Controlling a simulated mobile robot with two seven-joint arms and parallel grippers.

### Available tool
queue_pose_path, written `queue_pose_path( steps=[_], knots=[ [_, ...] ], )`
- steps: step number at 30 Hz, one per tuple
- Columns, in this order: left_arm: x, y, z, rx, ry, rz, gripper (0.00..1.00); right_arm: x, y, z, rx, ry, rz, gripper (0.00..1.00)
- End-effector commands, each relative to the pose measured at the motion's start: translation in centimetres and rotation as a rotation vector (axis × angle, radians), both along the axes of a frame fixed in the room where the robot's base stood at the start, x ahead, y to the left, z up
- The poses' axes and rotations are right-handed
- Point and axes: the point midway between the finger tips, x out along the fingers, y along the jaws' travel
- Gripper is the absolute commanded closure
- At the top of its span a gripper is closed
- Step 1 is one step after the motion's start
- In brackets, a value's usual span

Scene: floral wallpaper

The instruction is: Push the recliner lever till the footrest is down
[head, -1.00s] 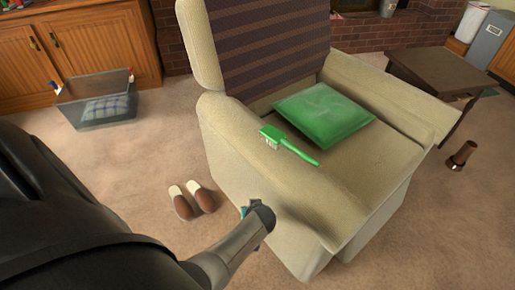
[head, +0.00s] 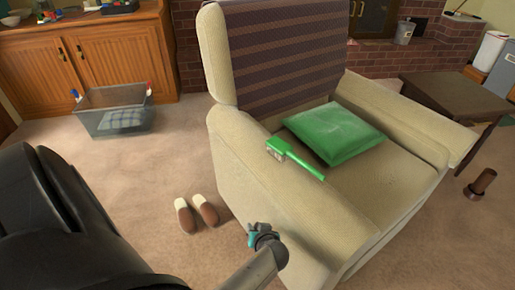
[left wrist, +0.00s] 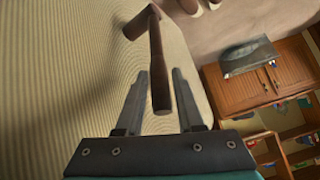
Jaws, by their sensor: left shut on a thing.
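The cream recliner (head: 345,220) stands upright, its side toward me. I cannot make out a raised footrest at its front, which is partly cut off at the lower edge. The brown lever (left wrist: 157,62) shows in the left wrist view, sticking out from the recliner's ribbed side. My left gripper (left wrist: 160,76) has a finger on either side of the lever's handle and is shut on it. In the head view my left gripper (head: 258,232) is low beside the recliner's near side and hides the lever. My right gripper is not in view.
A green cushion (head: 332,132) lies on the seat and a green brush (head: 296,160) on the near armrest. Slippers (head: 197,212) lie on the carpet left of the recliner. A clear basket (head: 115,112) stands farther back. A brown side table (head: 455,96) is at the right.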

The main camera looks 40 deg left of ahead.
Motion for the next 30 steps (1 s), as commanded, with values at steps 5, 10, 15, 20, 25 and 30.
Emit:
queue_pose_path(
  steps=[5, 10, 15, 20, 25, 30],
  knots=[
    [-0.53, -1.26, -0.91, -0.016, 0.014, -0.011, 1.0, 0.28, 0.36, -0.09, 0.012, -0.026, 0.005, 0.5],
    [-0.63, -1.28, -0.98, -0.015, 0.016, -0.011, 1.0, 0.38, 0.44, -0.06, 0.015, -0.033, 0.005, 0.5],
    [-0.63, -1.28, -0.98, -0.015, 0.016, -0.011, 1.0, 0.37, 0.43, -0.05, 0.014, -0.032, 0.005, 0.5],
    [-0.57, -1.28, -0.95, -0.015, 0.015, -0.012, 0.56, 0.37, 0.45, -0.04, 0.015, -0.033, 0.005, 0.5],
    [-0.38, -1.08, -0.71, -0.011, 0.01, -0.01, 0.37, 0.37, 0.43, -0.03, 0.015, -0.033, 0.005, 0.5],
    [-0.28, -0.86, -0.55, -0.007, 0.007, -0.007, 0.36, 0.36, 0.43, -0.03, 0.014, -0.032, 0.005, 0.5]
  ],
)
